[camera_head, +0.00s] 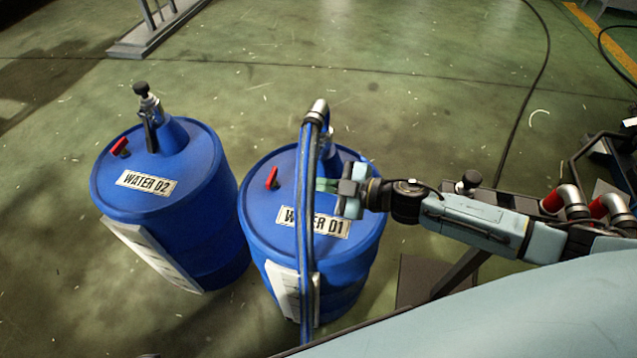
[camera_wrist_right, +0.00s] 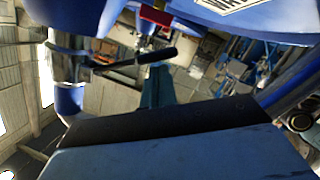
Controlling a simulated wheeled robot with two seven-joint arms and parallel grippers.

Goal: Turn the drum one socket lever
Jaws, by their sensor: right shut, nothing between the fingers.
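The blue drum labelled WATER 01 (camera_head: 262,222) stands upright at the centre of the head view. A blue hose (camera_head: 306,230) with a metal elbow rises from its top and crosses its front. My right gripper (camera_head: 322,186) is shut and empty, above the drum top beside the hose. The socket lever is hidden in the head view. In the right wrist view a black lever (camera_wrist_right: 140,57) extends sideways from a metal socket (camera_wrist_right: 68,62). My right fingertips (camera_wrist_right: 157,80) show just below the lever's far part; I cannot tell whether they touch. My left gripper is out of view.
A second blue drum, WATER 02 (camera_head: 205,220), stands close on the left, with a black-knobbed fitting (camera_head: 146,95). A red tap (camera_head: 272,178) sits on drum one, left of the hose. Red-and-metal pipe fittings (camera_head: 570,200) stand at right. The green floor behind is mostly clear.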

